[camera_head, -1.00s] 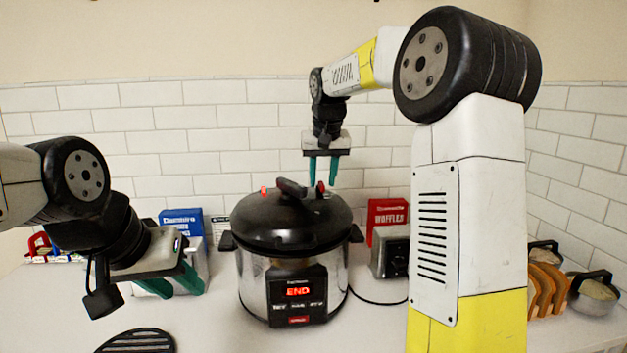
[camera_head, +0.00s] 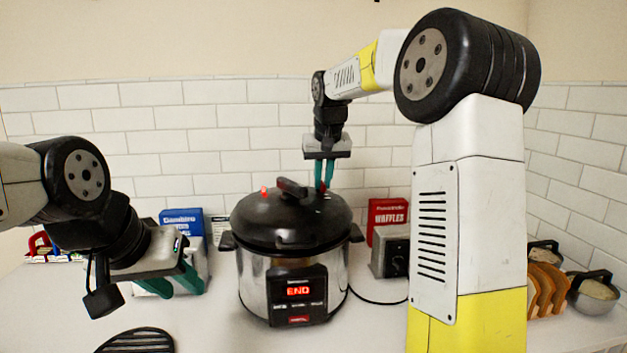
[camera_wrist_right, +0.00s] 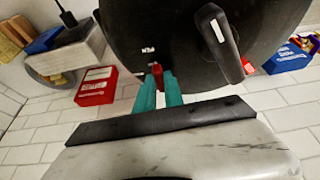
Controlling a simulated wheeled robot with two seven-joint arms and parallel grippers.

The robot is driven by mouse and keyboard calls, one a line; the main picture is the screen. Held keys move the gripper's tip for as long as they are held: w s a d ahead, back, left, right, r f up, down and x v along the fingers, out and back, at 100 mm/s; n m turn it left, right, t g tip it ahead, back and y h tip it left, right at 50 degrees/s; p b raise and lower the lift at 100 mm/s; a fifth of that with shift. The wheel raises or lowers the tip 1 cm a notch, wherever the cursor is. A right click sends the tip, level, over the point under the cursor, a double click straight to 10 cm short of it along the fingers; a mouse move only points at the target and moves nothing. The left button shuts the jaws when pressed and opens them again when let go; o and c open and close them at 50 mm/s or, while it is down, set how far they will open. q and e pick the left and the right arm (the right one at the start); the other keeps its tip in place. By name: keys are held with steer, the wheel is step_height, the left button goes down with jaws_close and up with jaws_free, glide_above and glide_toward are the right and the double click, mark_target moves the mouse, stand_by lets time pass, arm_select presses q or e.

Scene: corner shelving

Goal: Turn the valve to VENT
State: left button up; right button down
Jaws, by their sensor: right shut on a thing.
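The pressure cooker (camera_head: 255,285) stands on the counter with its black lid (camera_head: 262,215) on and its display reading END. The red valve (camera_wrist_right: 157,76) sits near the lid's back edge. My right gripper (camera_head: 324,189) points down at it from above, and its teal fingers (camera_wrist_right: 160,88) are shut on the valve. In the head view the fingers mostly hide the valve. My left gripper (camera_head: 180,287) is open and empty, left of the cooker.
A second red part (camera_head: 265,190) and the lid's black handle (camera_head: 292,188) rise from the lid. Behind are a blue box (camera_head: 182,218), a red waffles box (camera_head: 388,215) and a grey appliance (camera_head: 389,258). A black trivet (camera_head: 137,342) lies front left.

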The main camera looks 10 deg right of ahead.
steer(key=n+y, duration=0.1)
steer(key=n, duration=0.1)
steer(key=d+n+y, duration=0.1)
steer(key=n, duration=0.2)
steer(key=shift+w+d, duration=0.2)
steer(key=shift+w+d+n+g+y, duration=0.2)
steer(key=shift+n+g+y, duration=0.15)
steer(key=shift+n, duration=0.8)
steer(key=shift+w+d+n+g+y, duration=0.15)
steer(key=shift+d+n+g+y, duration=0.15)
steer(key=shift+n, duration=0.85)
steer(key=shift+a+r, duration=0.1)
steer(key=c, duration=1.4)
jaws_free()
steer(key=shift+c, duration=0.2)
steer(key=v, duration=0.7)
steer(key=shift+r, duration=0.35)
steer(key=shift+s, duration=0.1)
